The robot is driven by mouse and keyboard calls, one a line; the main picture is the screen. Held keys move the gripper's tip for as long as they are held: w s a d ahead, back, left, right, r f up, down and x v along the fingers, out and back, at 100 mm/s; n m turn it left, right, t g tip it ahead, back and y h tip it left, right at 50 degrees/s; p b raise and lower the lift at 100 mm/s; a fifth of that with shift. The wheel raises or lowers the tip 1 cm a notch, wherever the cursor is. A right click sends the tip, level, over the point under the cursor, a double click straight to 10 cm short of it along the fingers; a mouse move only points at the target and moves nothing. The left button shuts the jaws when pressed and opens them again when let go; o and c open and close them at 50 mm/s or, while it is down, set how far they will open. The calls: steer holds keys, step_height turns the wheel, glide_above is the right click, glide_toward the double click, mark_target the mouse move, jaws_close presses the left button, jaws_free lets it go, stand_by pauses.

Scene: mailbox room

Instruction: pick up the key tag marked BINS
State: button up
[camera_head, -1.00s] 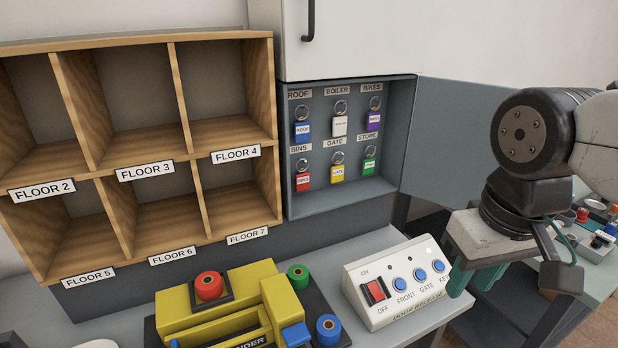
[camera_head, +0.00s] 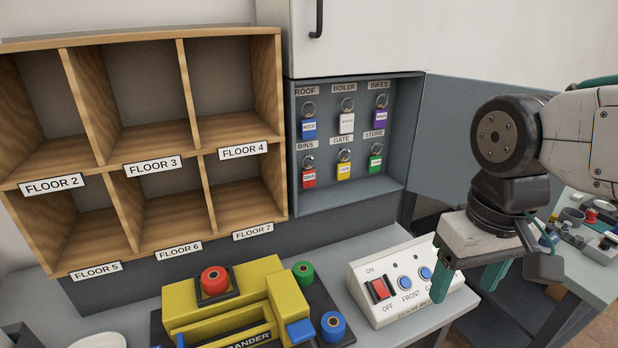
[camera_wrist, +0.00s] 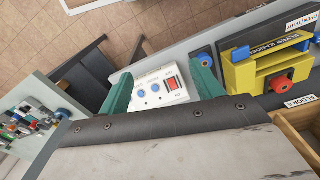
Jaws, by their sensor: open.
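The red key tag marked BINS (camera_head: 308,178) hangs from a ring at the lower left of the open grey key cabinet (camera_head: 345,202), under a BINS label. Beside it hang a yellow GATE tag (camera_head: 344,170) and a green STORE tag (camera_head: 375,164). Above hang a blue ROOF tag (camera_head: 309,129), a white BOILER tag (camera_head: 346,122) and a purple BIKES tag (camera_head: 381,117). My gripper (camera_head: 466,282) is open and empty, with green fingers pointing down. In the head view it is to the right of and lower than the tags, by the door-release box. The wrist view shows no tags.
The white door-release box (camera_head: 388,293) with a red switch stands on the counter near my fingers. A yellow bander (camera_head: 235,310) sits left of it. A wooden pigeonhole shelf (camera_head: 110,175) adjoins the cabinet. The cabinet's open door (camera_head: 462,125) stands behind my arm.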

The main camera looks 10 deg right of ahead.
steer(key=w+a+f+n+t, duration=0.1)
steer(key=w+f, duration=0.2)
steer(key=w, duration=0.4)
steer(key=w+a+f, duration=0.1)
steer(key=w+f, duration=0.2)
steer(key=w, duration=0.4)
steer(key=n+t+y, duration=0.2)
steer(key=t+y, duration=0.1)
steer(key=t, duration=0.8)
glide_toward(310, 174)
steer(key=x, duration=0.8)
steer(key=shift+w+a+f, duration=0.1)
steer(key=shift+f, duration=0.05)
steer(key=c, duration=1.1)
